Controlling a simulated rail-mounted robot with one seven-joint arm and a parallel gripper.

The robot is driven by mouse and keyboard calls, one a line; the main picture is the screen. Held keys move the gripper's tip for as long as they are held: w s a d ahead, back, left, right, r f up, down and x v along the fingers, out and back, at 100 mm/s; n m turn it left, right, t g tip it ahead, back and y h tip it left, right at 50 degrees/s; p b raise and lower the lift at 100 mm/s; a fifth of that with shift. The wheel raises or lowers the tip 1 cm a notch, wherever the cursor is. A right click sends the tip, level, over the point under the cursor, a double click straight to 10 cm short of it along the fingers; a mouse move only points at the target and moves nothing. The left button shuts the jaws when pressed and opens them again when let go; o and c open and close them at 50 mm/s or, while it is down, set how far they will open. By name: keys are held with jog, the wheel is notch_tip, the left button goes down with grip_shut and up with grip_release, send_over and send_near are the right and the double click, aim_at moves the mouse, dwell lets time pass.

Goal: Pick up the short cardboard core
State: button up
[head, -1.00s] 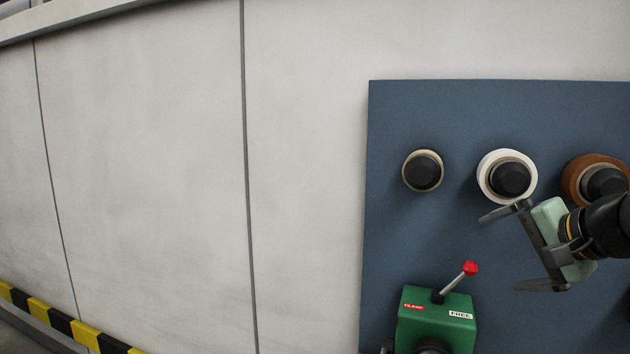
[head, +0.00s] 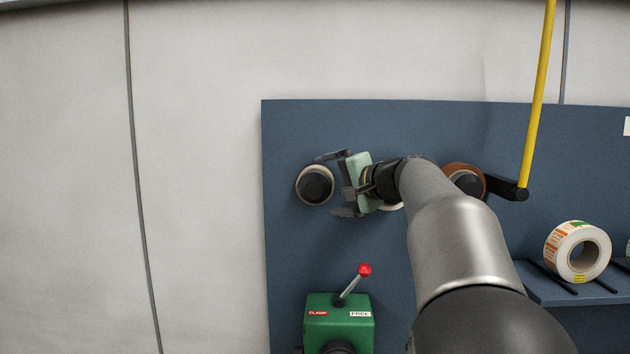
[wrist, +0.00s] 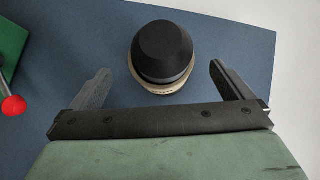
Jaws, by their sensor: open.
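The short cardboard core shows as a thin tan ring (head: 313,168) around a black hub (head: 318,187), the leftmost on the blue panel. In the wrist view the tan ring (wrist: 165,89) shows below the black hub (wrist: 161,52). My gripper (head: 333,185) is open just to the right of the core in the head view, one finger above and one below. In the wrist view my gripper (wrist: 160,69) has its fingers spread on either side of the hub, with gaps and nothing held. Much of the core is hidden by the hub.
A green box (head: 338,320) with a red-knobbed lever (head: 353,283) is below. A white roll (head: 393,206) is mostly hidden behind my wrist. A brown roll (head: 464,176) and yellow bar (head: 540,90) are right. A label roll (head: 561,247) sits on a shelf. Panel left of the core is clear.

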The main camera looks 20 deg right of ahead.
aim_at(318, 167)
jog(key=p+x, duration=0.1)
jog(key=x, duration=0.2)
jog(key=p+x, duration=0.1)
jog(key=x, duration=0.1)
jog(key=shift+w+d+r+p, duration=0.1)
jog(key=shift+d+r+p, duration=0.2)
jog(key=shift+d, duration=0.05)
jog(key=shift+w+a+f, duration=0.1)
jog(key=shift+w+f, duration=0.05)
jog(key=shift+w, duration=0.15)
jog(key=c, duration=1)
